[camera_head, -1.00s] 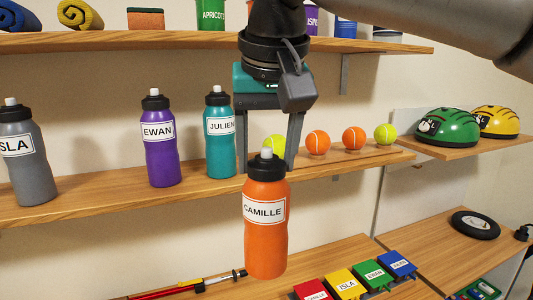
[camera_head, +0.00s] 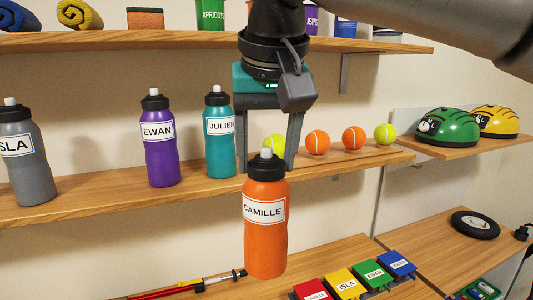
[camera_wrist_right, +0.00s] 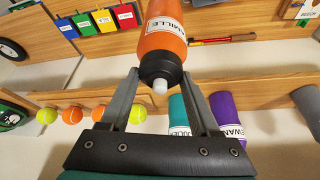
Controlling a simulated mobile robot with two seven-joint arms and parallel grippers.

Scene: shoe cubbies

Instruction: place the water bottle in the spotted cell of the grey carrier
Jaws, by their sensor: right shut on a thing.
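An orange water bottle (camera_head: 265,240) labelled CAMILLE, with a black cap and pale spout, hangs upright from my right gripper (camera_head: 269,165) in the head view. The gripper's fingers are shut on it near the cap. The bottle is in front of the middle shelf, apart from it. In the right wrist view the bottle (camera_wrist_right: 163,35) is between the fingertips of the right gripper (camera_wrist_right: 160,85). No grey carrier with a spotted cell shows in these views. My left gripper is out of view.
Grey, purple (camera_head: 161,150) and teal (camera_head: 220,145) bottles stand on the middle shelf (camera_head: 100,197), left of the held bottle. Several balls sit to its right, then green (camera_head: 448,127) and yellow helmets. Labelled coloured boxes (camera_head: 345,282) and a red rod (camera_head: 190,286) lie on the lower shelf.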

